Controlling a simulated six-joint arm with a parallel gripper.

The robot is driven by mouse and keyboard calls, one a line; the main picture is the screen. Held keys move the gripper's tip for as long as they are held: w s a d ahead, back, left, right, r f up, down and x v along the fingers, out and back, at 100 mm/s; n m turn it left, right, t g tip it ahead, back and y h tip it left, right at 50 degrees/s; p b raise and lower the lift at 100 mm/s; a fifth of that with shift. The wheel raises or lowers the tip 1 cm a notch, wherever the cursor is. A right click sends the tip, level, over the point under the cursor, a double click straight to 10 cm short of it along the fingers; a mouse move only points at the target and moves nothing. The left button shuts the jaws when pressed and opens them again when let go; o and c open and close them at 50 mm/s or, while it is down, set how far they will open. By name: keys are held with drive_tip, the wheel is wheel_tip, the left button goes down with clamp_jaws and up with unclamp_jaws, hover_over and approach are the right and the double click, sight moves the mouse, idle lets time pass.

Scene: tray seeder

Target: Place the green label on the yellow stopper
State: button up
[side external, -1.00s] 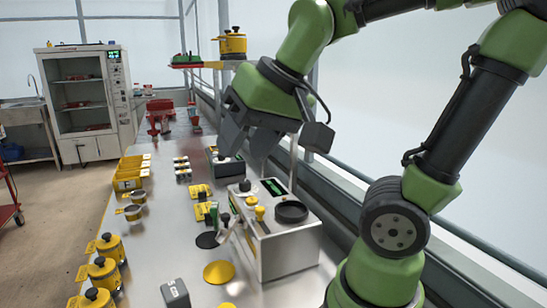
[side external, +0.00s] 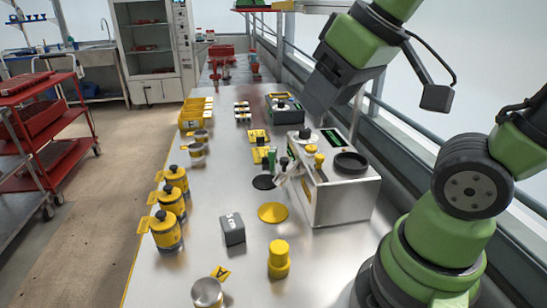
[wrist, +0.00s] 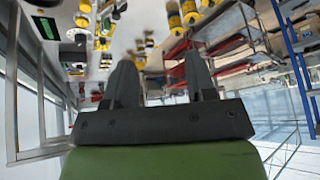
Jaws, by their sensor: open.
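A small green piece (side external: 272,159), which may be the green label, stands beside yellow cards (side external: 258,136) left of the steel seeder box. A yellow stopper-like piece (side external: 278,260) stands upright on the bench in front. A smaller yellow knob (side external: 319,160) is on top of the box; I cannot tell which is the task's stopper. My gripper (side external: 318,100) is high above the bench, behind the box, apart from these things. In the wrist view its two dark fingers (wrist: 162,80) are spread with nothing between them.
The steel box (side external: 345,200) has a black round dish on top. A grey block (side external: 232,229), a yellow disc (side external: 272,212) and a black disc lie on the bench. Yellow jars (side external: 166,230) line the left edge. A red cart (side external: 50,130) stands on the floor. Windows bound the right.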

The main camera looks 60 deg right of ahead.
drive_tip(key=w+d+f+n+g+h, duration=0.2)
drive_tip(key=w+d+f+n+h, duration=0.15)
drive_tip(key=w+d+n, duration=0.4)
drive_tip(key=n+h, duration=0.5)
drive_tip(key=n, duration=1.1)
hover_over(271, 154)
drive_tip(key=s+a, duration=0.2)
drive_tip(key=a, duration=0.4)
wheel_tip(271, 154, down, 18)
drive_tip(key=f, duration=0.1)
drive_tip(key=d+f, duration=0.1)
drive_tip(key=w+d+f, duration=0.1)
drive_tip(key=shift+d+f+n+g, duration=0.25)
drive_tip(key=shift+d+f+g, duration=0.05)
drive_tip(key=shift+d+f, duration=0.05)
drive_tip(key=shift+d+r+x, duration=0.1)
drive_tip(key=shift+d+x, duration=0.05)
drive_tip(key=shift+x, duration=1.25)
drive_tip(key=shift+d+r+x, duration=0.1)
drive_tip(key=shift+r+x, duration=0.05)
drive_tip(key=shift+x, duration=1.3)
clamp_jaws()
